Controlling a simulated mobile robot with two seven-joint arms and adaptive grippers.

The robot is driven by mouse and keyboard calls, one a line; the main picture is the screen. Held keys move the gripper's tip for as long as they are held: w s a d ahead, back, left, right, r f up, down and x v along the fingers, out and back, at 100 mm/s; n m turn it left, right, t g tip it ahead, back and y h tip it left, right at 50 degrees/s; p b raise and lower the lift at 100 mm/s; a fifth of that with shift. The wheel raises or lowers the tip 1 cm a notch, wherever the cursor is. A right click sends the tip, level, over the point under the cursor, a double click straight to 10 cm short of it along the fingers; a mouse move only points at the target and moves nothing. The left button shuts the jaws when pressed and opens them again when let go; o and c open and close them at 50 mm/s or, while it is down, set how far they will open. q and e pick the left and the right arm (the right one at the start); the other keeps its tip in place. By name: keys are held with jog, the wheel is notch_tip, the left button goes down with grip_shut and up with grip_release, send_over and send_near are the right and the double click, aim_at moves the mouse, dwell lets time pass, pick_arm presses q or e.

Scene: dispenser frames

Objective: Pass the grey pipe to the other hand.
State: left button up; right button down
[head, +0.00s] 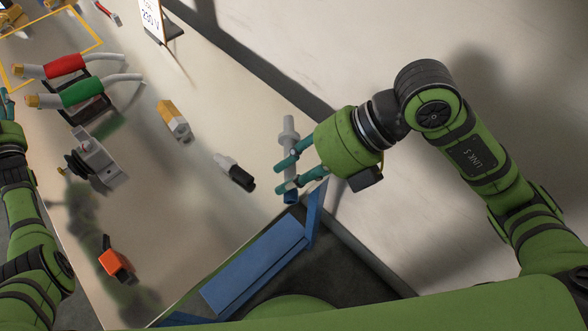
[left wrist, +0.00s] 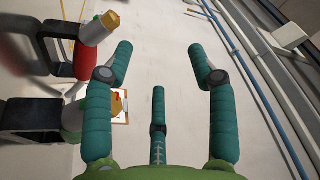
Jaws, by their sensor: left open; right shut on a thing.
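The grey pipe (head: 289,138) is held upright-looking by my right gripper (head: 281,176) in the head view, near the table's right edge. The teal fingers of the right gripper are shut around its lower part, and its upper and lower ends stick out. My left gripper (left wrist: 163,62) is open and empty in the left wrist view, with nothing between its teal fingers. In the head view only a bit of the left gripper (head: 5,103) shows at the left edge, far from the pipe.
On the table are a black-and-white connector (head: 236,172), a yellow-and-white part (head: 174,120), a grey box (head: 95,160), an orange part (head: 117,262), and red (head: 66,65) and green (head: 83,92) handled tools in a black rack.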

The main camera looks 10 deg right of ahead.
pick_arm(q)
jog(key=s+a+f+n+g+y, duration=0.3)
jog(key=s+a+f+n+g, duration=0.45)
jog(key=s+a+f, duration=0.7)
jog(key=s+d+f+g+h, duration=0.2)
jog(key=s+d+f+g, duration=0.1)
jog(key=s+d+f, duration=0.8)
jog(key=s+d+f+g+h, duration=0.2)
jog(key=s+d+f+h, duration=0.15)
jog(key=s+f, duration=0.85)
jog(key=s+d+f+m+g+h, duration=0.1)
jog(key=s+d+f+g+h, duration=0.1)
jog(key=s+d+f, duration=0.5)
jog(key=s+d+f+m+g+h, duration=0.15)
jog(key=s+d+f, duration=0.25)
jog(key=s+d, duration=0.65)
jog(key=s+d+f+g+h, duration=0.1)
jog(key=s+d+f+g, duration=0.3)
jog(key=s+d, duration=0.45)
jog(key=w+d+f+m+t+h, duration=0.1)
jog(key=w+d+m, duration=0.1)
jog(key=w+d, duration=0.3)
jog(key=w+d+f+m+t+h, duration=0.1)
jog(key=w+d+f+m, duration=0.1)
jog(key=w+d, duration=0.3)
jog(key=d, duration=0.4)
jog(key=shift+w+d+t, duration=0.25)
jog(key=shift+d+t, duration=0.05)
jog(key=shift+d, duration=0.1)
